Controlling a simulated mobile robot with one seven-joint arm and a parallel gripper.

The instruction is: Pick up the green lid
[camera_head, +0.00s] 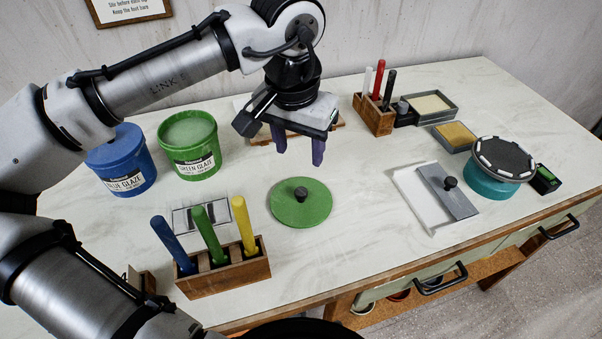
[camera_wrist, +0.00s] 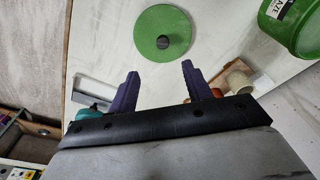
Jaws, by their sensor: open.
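The green lid (camera_head: 288,205) is a flat round disc with a dark knob (camera_head: 300,194) at its centre. It lies flat on the white table, in front of the open green glaze bucket. My gripper (camera_head: 298,157) is above the table, behind the lid and apart from it. Its two purple fingers point down, are spread, and hold nothing. In the wrist view the lid (camera_wrist: 149,33) is beyond the open fingers (camera_wrist: 157,78), near the top of the picture, with its knob fully visible.
The green glaze bucket (camera_head: 190,155) and blue glaze bucket (camera_head: 128,170) stand to the left. A wooden rack (camera_head: 230,274) with blue, green and yellow sticks stands in front left of the lid. A white tray (camera_head: 412,200) lies to the right. Table between lid and tray is clear.

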